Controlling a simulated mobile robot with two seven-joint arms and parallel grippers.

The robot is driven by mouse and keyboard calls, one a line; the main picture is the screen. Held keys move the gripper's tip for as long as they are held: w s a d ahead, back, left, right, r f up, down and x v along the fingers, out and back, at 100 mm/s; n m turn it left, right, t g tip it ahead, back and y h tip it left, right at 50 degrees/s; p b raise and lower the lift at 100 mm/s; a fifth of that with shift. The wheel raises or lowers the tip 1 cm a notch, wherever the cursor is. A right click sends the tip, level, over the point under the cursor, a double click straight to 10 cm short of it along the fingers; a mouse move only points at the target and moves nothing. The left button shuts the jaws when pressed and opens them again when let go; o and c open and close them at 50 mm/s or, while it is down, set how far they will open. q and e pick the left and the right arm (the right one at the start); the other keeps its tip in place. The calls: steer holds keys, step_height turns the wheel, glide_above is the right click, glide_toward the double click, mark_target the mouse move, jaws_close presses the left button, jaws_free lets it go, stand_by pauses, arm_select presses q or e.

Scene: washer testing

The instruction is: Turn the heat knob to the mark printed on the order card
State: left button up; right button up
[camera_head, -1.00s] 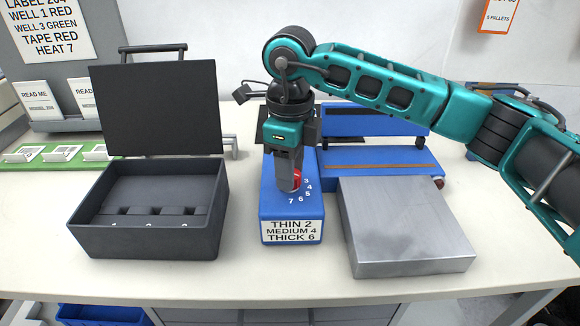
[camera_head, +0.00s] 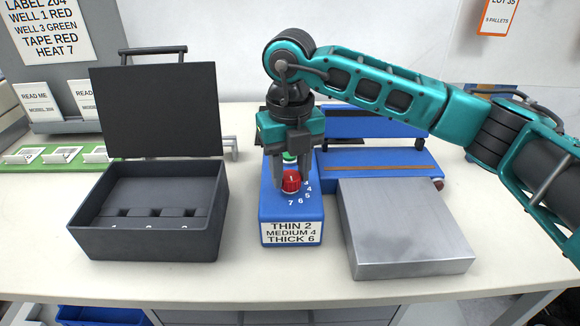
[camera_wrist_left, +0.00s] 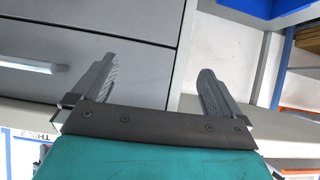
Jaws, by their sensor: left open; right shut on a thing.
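The red heat knob (camera_head: 291,183) sits on top of a blue control box (camera_head: 263,215), with white numbers around it; 4, 5, 6 and 7 are readable. A short white line shows on the knob, toward its far side. My right gripper (camera_head: 290,180) points down over the box, shut on the knob, one finger at each side. The order card (camera_head: 50,25) on the back wall at left reads HEAT 7. My left gripper (camera_wrist_left: 157,68) shows only in the left wrist view, open and empty before grey drawers.
A label (camera_head: 291,233) on the box front reads THIN 2, MEDIUM 4, THICK 6. A black open case (camera_head: 150,240) stands left of the box. A metal block (camera_head: 405,230) and a blue sealer (camera_head: 375,160) stand right. Bare table (camera_head: 510,250) lies far right.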

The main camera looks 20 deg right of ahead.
mark_target(290, 175)
arm_select(q)
steer(key=shift+s+f, duration=0.1)
steer(key=shift+s, duration=0.05)
arm_select(e)
steer(key=shift+m, duration=0.7)
arm_select(q)
steer(key=shift+a, duration=0.1)
arm_select(e)
steer(key=o, duration=0.7)
arm_select(q)
steer(key=shift+w, duration=0.2)
arm_select(e)
steer(key=o, duration=0.4)
steer(key=shift+c, duration=0.2)
arm_select(q)
steer(key=shift+s+a+p, duration=0.3)
steer(key=shift+s+p, duration=0.05)
steer(key=shift+p, duration=0.4)
arm_select(e)
step_height(290, 175, up, 13)
